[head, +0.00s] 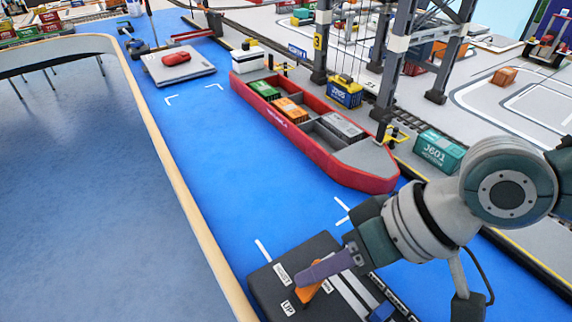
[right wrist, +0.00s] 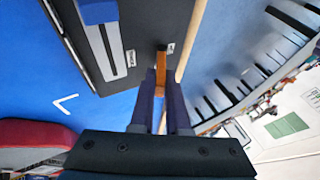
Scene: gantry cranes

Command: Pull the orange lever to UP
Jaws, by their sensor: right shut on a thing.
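A dark control box (head: 318,246) stands at the bottom of the head view, with white labels reading HOIST and UP (head: 289,308). The orange lever (head: 308,292) rises from it close to the UP label; its lower part shows under my fingers. My right gripper (head: 308,273) reaches in from the right, its purple fingers shut on the lever. In the right wrist view the orange lever (right wrist: 161,62) runs between the two fingers (right wrist: 161,85). The fingers hide part of the lever. My left gripper is not in view.
A blue lever (head: 382,312) sits on the same box, right of the orange one. A red ship (head: 330,165) with containers lies beyond on the blue floor. A crane (head: 388,72) stands behind it, with a blue-yellow container (head: 345,93) below. A wooden rim (head: 175,165) runs along the left.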

